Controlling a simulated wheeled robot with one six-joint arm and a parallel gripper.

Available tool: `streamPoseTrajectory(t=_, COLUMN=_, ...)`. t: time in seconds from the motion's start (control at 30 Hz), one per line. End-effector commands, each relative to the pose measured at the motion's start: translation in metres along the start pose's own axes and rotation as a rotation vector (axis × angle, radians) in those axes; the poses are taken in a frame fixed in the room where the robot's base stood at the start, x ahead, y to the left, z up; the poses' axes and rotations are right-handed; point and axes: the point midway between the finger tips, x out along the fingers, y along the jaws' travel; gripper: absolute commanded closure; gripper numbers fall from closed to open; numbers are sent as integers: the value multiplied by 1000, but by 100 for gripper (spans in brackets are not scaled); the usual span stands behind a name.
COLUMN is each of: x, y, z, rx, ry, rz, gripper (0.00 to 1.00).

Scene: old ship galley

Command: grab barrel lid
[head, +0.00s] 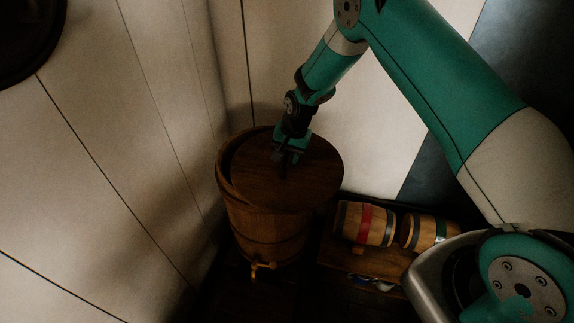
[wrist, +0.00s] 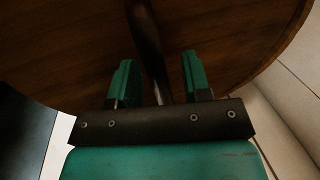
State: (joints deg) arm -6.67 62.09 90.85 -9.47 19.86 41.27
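The barrel lid (head: 312,182) is a round, dark brown wooden disc on top of the wooden barrel (head: 265,228). It sits off-centre to the right, so the barrel's rim shows on the left. My gripper (head: 287,158) points down over the middle of the lid. In the wrist view the lid (wrist: 215,40) fills the upper part. A dark bar-like handle (wrist: 147,40) on it runs down between the two green fingers of my gripper (wrist: 158,80). The fingers are apart, with a gap on each side of the handle, so the gripper looks open around it.
The barrel stands in a corner against pale plank walls (head: 110,150). A brass-coloured tap (head: 262,267) sticks out low on its front.

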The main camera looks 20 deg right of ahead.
Motion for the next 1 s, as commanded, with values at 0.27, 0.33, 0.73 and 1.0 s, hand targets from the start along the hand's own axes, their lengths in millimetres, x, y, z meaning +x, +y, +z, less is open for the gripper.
streamPoseTrajectory(t=0.27, x=0, y=0, z=0, rx=0, ry=-1, rz=0, gripper=100)
streamPoseTrajectory(t=0.33, x=0, y=0, z=0, rx=0, ry=-1, rz=0, gripper=100)
streamPoseTrajectory(t=0.73, x=0, y=0, z=0, rx=0, ry=-1, rz=0, gripper=100)
streamPoseTrajectory(t=1.0, x=-1, y=0, z=0, rx=0, ry=-1, rz=0, gripper=100)
